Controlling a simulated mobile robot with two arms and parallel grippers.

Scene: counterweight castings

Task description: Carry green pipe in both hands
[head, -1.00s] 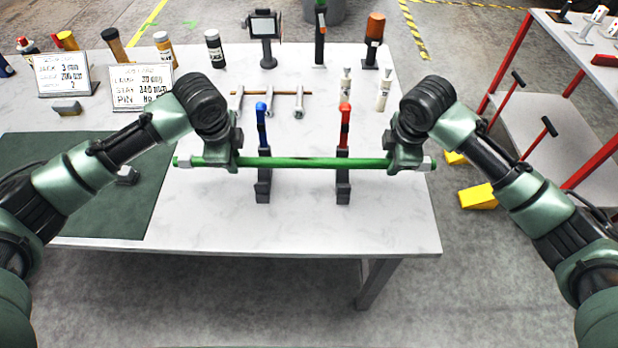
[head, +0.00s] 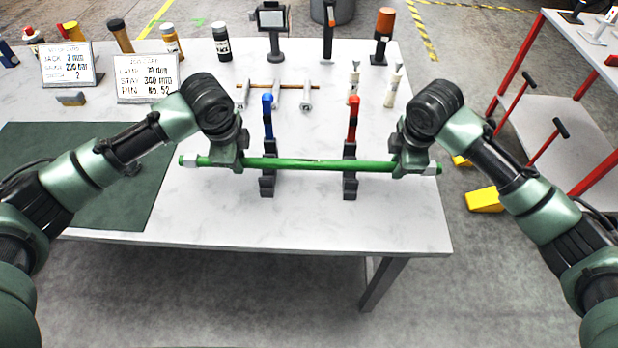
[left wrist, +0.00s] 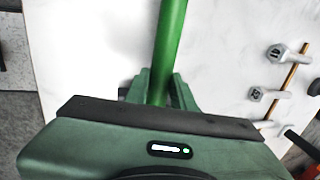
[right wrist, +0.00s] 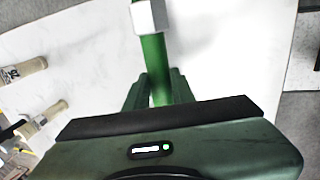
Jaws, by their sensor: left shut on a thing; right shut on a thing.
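The green pipe (head: 300,164) lies roughly level across the head view, with a pale fitting at its right end. My left gripper (head: 226,160) is shut on it near its left end, and my right gripper (head: 411,165) is shut on it near its right end. In the left wrist view the pipe (left wrist: 170,45) runs up from between the fingers. In the right wrist view the pipe (right wrist: 153,65) and its end fitting show. A blue-topped stand (head: 267,125) and a red-topped stand (head: 352,125) overlap the pipe's middle; I cannot tell whether the pipe touches them.
The white table (head: 300,220) holds a green mat (head: 90,195) at left, two sign cards (head: 148,86), several bottles and tools at the back, and bolts on a rod (head: 277,92). A red-framed cart (head: 545,95) stands at right, with a yellow block (head: 484,199) on the floor.

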